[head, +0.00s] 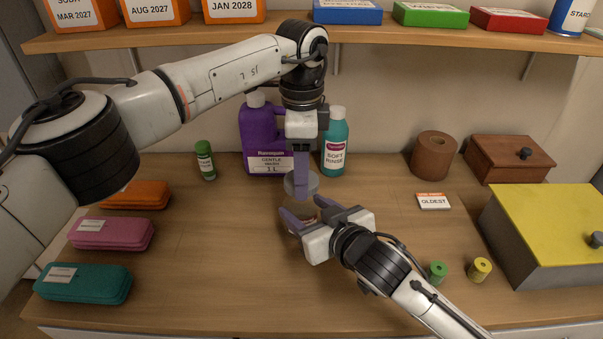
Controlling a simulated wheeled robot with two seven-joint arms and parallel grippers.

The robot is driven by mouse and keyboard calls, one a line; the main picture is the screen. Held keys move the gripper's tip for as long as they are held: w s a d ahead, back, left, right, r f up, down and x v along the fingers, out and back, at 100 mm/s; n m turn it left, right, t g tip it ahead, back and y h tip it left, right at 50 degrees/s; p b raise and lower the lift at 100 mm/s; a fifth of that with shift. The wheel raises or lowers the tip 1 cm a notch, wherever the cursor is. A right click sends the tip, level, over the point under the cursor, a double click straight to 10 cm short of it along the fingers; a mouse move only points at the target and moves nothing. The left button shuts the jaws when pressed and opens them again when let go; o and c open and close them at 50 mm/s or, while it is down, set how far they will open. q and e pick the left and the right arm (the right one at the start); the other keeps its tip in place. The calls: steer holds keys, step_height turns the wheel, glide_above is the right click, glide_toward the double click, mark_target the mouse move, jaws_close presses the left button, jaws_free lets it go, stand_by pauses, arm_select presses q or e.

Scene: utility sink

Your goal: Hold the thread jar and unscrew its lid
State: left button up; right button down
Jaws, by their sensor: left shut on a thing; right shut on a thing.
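My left gripper (301,184) comes down from above, with its purple fingers shut on the round grey lid (313,184). My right gripper (304,214) is just below, over the middle of the table. Its purple fingers are shut around the thread jar (303,212), which they mostly hide. The lid sits directly above the jar in the picture. A narrow gap seems to show between them, but I cannot tell for certain whether they are apart.
A purple bottle (258,132) and teal bottle (335,145) stand behind the grippers. Pencil-case-like pouches (84,283) lie at left. A yellow-lidded box (550,222), green spool (437,272) and yellow spool (480,269) are at right. A shelf (400,36) runs above. The front-left middle is clear.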

arm_select(q)
step_height(320, 180, up, 3)
steer(key=shift+r, duration=0.2)
arm_select(e)
steer(key=c, duration=0.6)
jaws_free()
